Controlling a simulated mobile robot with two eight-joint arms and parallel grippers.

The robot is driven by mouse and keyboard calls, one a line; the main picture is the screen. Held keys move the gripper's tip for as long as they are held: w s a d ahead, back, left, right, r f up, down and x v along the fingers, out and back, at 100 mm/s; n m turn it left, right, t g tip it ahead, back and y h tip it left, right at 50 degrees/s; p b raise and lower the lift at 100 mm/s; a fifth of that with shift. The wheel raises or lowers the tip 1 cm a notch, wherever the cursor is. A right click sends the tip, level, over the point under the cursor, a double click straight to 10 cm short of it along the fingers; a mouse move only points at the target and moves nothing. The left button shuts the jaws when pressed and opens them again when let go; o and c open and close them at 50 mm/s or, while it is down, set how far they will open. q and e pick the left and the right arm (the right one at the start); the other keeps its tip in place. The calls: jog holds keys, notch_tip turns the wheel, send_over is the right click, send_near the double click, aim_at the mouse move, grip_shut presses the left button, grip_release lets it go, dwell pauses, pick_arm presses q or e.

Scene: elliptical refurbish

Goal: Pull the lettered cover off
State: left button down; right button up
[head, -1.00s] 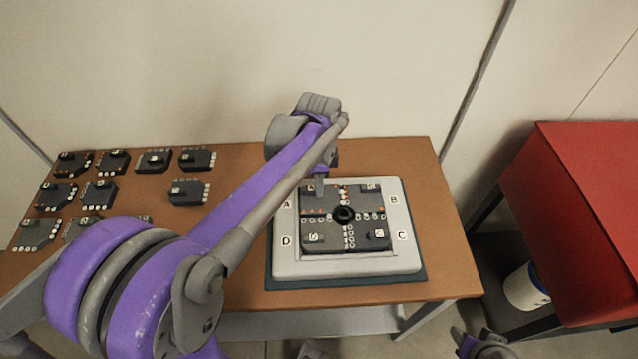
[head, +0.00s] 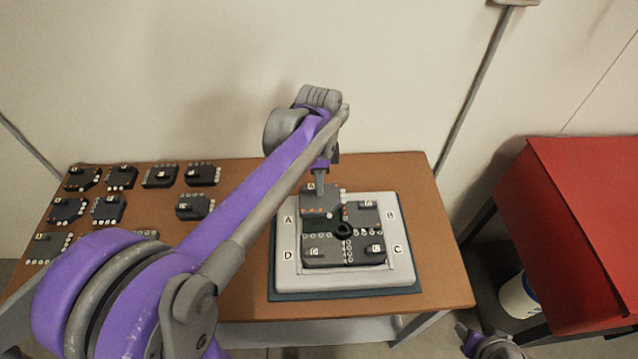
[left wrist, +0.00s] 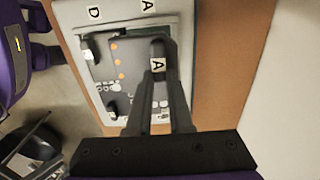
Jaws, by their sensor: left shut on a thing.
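My left gripper (head: 319,186) is shut on the small handle of the dark cover lettered A (head: 322,204). The left wrist view shows the fingers (left wrist: 157,50) on either side of that handle, with the dark cover (left wrist: 130,68) below them. In the head view the cover is raised at the upper left of the pale square housing (head: 285,268). A green patch (head: 316,226) shows beneath its near edge. Dark covers B (head: 366,211), C (head: 373,252) and D (head: 318,254) sit in the housing around a black central knob (head: 344,230).
Several similar dark lettered pieces (head: 195,206) lie on the left of the brown table (head: 245,284). A red cabinet (head: 585,210) stands to the right, with a white container (head: 518,297) beneath. The table's right side is clear.

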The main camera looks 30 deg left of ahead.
pick_arm(q)
jog(key=shift+r+p, duration=1.3)
jog(key=shift+r, duration=1.55)
notch_tip(320, 180, up, 3)
jog(key=shift+p, duration=0.65)
pick_arm(e)
jog(key=w+r, duration=0.3)
jog(key=r, duration=0.3)
jog(key=shift+t, duration=0.3)
jog(key=shift+r, duration=0.1)
